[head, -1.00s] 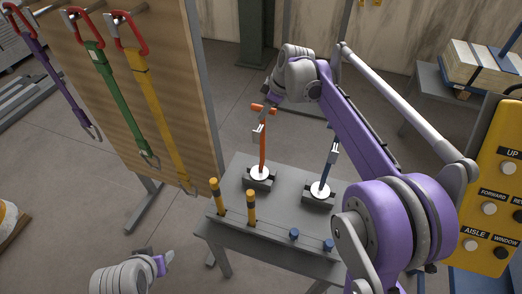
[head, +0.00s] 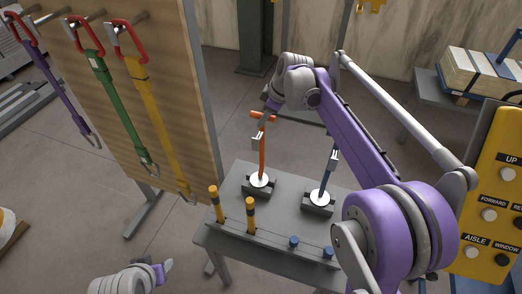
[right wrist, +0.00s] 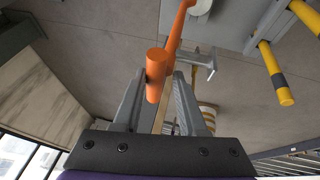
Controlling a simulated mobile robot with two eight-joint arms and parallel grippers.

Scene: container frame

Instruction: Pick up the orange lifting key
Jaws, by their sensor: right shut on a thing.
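The orange lifting key (head: 262,152) stands upright with its white disc at the dark block on the grey table (head: 230,236). My right gripper (head: 266,112) is at the key's top crosspiece, coming from above and behind. In the right wrist view the two grey fingers (right wrist: 161,108) flank the orange crosspiece (right wrist: 156,72) and are shut on it; the exact contact is partly hidden.
Two yellow-black posts (head: 250,216) and two blue knobs (head: 293,242) line the table's front. A wooden board (head: 180,95) with purple, green and yellow straps hangs at left. A yellow control panel (head: 490,190) stands at right.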

